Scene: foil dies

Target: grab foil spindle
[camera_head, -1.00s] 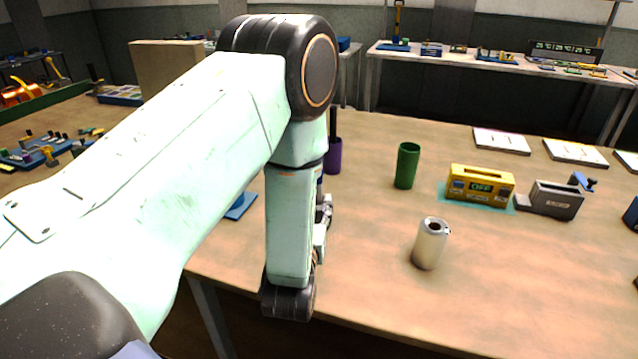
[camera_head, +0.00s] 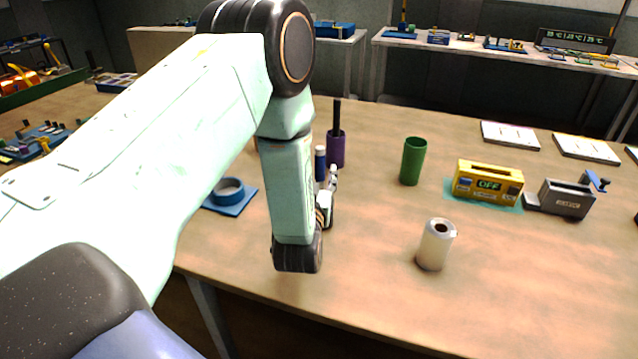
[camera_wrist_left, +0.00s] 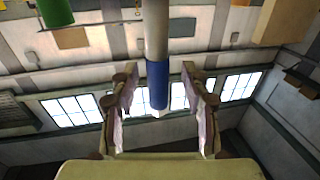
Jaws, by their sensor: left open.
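A slim upright spindle with a blue section (camera_head: 320,163) stands beside my left gripper (camera_head: 327,198) in the head view; my wrist hides its lower part. In the left wrist view, a grey rod with a blue end (camera_wrist_left: 157,82) and a small white tip, apparently this spindle, lies between the two fingers of my left gripper (camera_wrist_left: 160,108). The fingers are open, with a gap on both sides of the rod. A silver foil roll (camera_head: 436,246) with a hollow core stands upright on the table, right of the gripper. My right gripper is out of view.
A purple holder (camera_head: 336,150) with a black rod stands just behind the gripper. A green cup (camera_head: 413,161), a yellow box reading OFF (camera_head: 488,182) and a grey device (camera_head: 565,198) stand to the right. The front table (camera_head: 370,285) is clear.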

